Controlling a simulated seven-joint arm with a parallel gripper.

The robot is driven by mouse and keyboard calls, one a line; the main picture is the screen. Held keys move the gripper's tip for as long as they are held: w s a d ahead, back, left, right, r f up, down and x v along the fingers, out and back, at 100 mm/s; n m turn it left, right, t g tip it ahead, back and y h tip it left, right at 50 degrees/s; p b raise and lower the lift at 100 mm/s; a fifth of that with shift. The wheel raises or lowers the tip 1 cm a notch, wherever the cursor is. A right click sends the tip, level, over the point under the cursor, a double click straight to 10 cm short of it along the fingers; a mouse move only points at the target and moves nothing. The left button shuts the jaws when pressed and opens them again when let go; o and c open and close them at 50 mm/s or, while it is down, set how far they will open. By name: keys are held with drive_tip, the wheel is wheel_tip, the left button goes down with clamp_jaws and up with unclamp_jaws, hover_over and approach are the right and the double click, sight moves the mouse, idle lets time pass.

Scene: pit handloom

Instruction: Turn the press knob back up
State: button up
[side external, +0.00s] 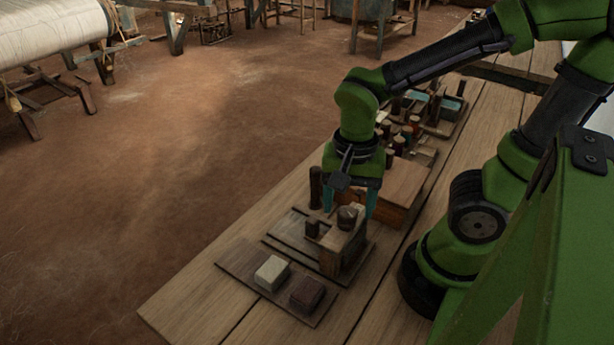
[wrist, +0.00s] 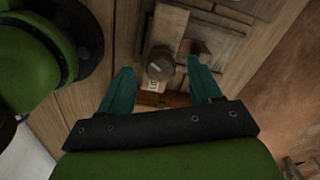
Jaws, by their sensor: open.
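The press knob (side external: 347,216) is a dark round knob on top of a wooden press (side external: 341,251) on the bench. In the wrist view the knob (wrist: 160,64) shows from above, between and a little beyond the fingertips. My gripper (side external: 350,200) points down over the press, with its two teal fingers spread. In the wrist view the open gripper (wrist: 162,78) has an empty gap, and I cannot tell whether a finger touches the knob. A small white label with dark marks (wrist: 154,86) sits beside the knob. Which way the knob is turned is hard to tell.
A board with a pale block (side external: 272,272) and a dark red block (side external: 307,293) lies in front of the press. A wooden box (side external: 401,190) stands close behind it. Several bobbins and a tray (side external: 440,112) are farther back. The near bench end is clear.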

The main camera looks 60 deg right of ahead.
drive_tip(key=shift+f, duration=1.05)
drive_tip(key=c, duration=1)
drive_tip(key=shift+c, duration=0.2)
